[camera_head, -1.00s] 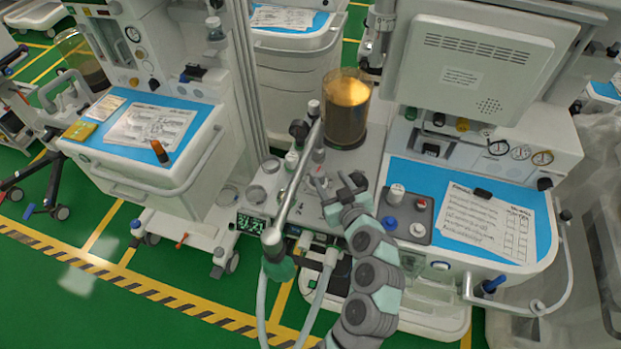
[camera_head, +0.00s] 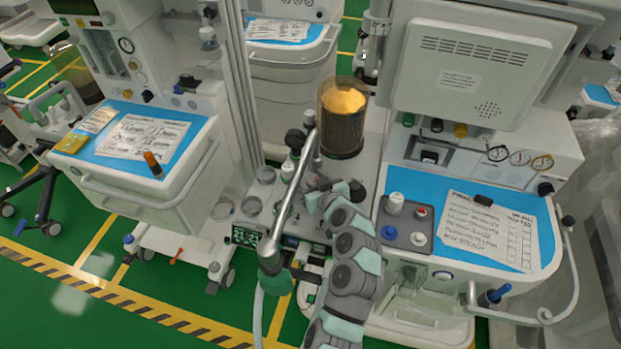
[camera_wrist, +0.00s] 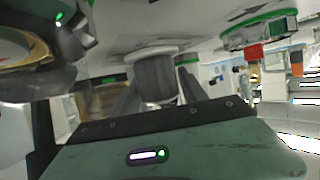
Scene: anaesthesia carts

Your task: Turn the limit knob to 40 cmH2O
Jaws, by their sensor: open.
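In the wrist view a grey ribbed knob (camera_wrist: 155,76) with a pale collar sits straight ahead, between the two fingers of my gripper (camera_wrist: 158,95). The fingers are apart, one on each side of the knob. I cannot tell whether they touch it, and no scale or pointer on it is readable. In the head view my gripper (camera_head: 322,187) is over the machine's metal block, just right of the slanted silver tube. My arm covers much of that spot, so I cannot pick out the knob there.
The silver tube (camera_head: 290,190) rises close to the left of my gripper. An amber-topped canister (camera_head: 342,118) stands behind it. A grey tray (camera_head: 405,222) with small knobs or caps lies to the right on the blue worktop (camera_head: 465,185). A second cart (camera_head: 150,150) stands left.

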